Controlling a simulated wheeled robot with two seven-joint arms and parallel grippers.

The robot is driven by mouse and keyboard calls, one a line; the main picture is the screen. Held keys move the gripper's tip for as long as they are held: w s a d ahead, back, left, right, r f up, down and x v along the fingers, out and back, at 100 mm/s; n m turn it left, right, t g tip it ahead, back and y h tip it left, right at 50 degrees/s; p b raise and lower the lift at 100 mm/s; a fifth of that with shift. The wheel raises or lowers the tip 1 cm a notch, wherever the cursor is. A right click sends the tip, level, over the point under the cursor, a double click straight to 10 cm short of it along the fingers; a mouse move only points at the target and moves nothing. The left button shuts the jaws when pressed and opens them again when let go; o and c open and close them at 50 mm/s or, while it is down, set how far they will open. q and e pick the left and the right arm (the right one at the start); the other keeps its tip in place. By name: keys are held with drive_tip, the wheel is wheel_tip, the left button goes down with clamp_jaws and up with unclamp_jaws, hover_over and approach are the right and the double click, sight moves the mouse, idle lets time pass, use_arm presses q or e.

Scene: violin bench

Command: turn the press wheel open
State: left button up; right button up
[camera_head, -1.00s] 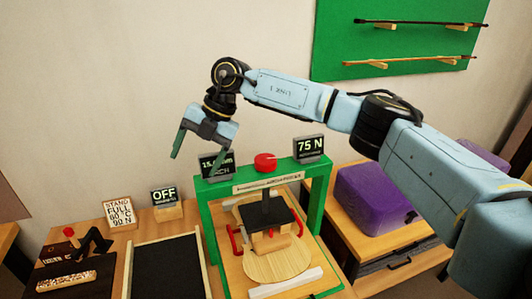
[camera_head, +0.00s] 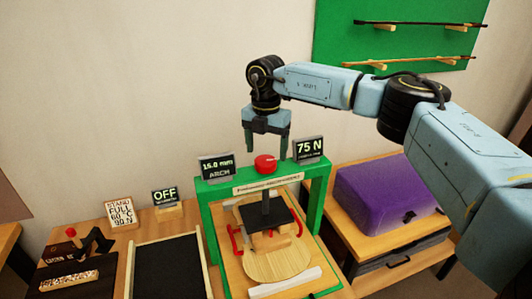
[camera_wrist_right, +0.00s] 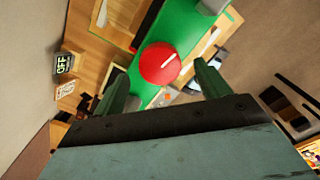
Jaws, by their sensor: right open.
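The press wheel is a red round knob (camera_head: 265,163) on top of the green press frame (camera_head: 318,200). It also shows in the right wrist view as a red disc (camera_wrist_right: 160,63) with a white line on it. My right gripper (camera_head: 266,150) is open and points down just above the knob. In the wrist view its two green fingers stand apart, with the knob beyond and between them. I cannot tell whether a finger touches it. Under the frame, a black press plate (camera_head: 265,212) sits above a pale wooden violin plate (camera_head: 278,262). My left gripper is not in view.
Two displays flank the knob: "15.0 mm ARCH" (camera_head: 217,167) on the left and "75 N" (camera_head: 308,150) on the right. An "OFF" display (camera_head: 166,197) and a "STAND FULL" sign (camera_head: 123,213) stand further left. A purple case (camera_head: 385,193) lies to the right.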

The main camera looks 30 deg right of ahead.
sight(265, 164)
drive_tip(key=shift+f, duration=1.4)
drive_tip(key=shift+c, duration=0.4)
drive_tip(key=c, duration=0.9)
drive_tip(key=shift+n, duration=0.4)
